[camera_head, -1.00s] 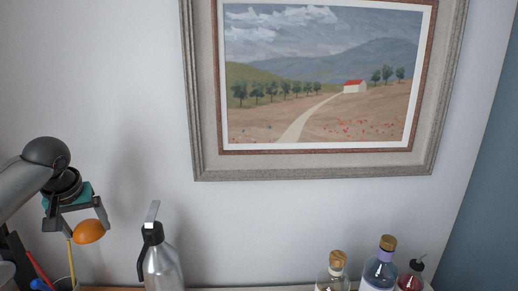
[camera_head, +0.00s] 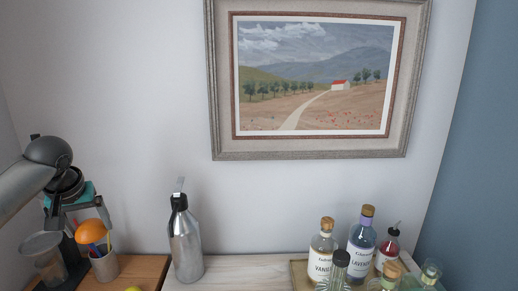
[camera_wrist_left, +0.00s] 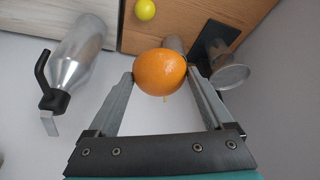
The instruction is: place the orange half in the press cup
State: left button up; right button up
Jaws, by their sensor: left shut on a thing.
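The orange half (camera_head: 91,231) is held between the fingertips of my left gripper (camera_head: 91,224), at the left of the head view. The left wrist view shows it (camera_wrist_left: 160,72) with its rounded orange skin facing that camera; the cut face is hidden. My left gripper is shut on it and holds it up in the air. A press-like stand with a black upright base (camera_head: 72,256) and a clear cup (camera_head: 42,250) stands at the far left. The cup also shows in the left wrist view (camera_wrist_left: 230,72), apart from the orange half. My right gripper is not in view.
A small holder (camera_head: 104,266) with colored sticks stands below the orange half. A steel siphon bottle (camera_head: 186,248) stands to its right. Labelled bottles (camera_head: 322,258) crowd a tray at the right. Pale counter (camera_head: 235,268) is bare mid-picture.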

pick_arm(q)
jog(key=shift+s+d+f+m+b, duration=0.15)
jog(key=shift+s+d+f+b, duration=0.15)
jog(key=shift+d, duration=0.35)
jog(key=shift+s+d+f+m+b, duration=0.15)
jog(key=shift+s+d+b, duration=0.1)
jog(key=shift+d, duration=0.35)
jog(key=s+d+f+m+h+b, duration=0.1)
jog(key=s+d+f+b, duration=0.3)
jog(key=d, duration=0.8)
jog(key=s+d+f+m+h+b, duration=0.1)
jog(key=s+d+f+m+b, duration=0.3)
jog(key=d, duration=0.8)
jog(key=shift+s+f+t+b, duration=0.15)
jog(key=shift+f+t+b, duration=0.15)
jog(key=shift+f+b, duration=0.35)
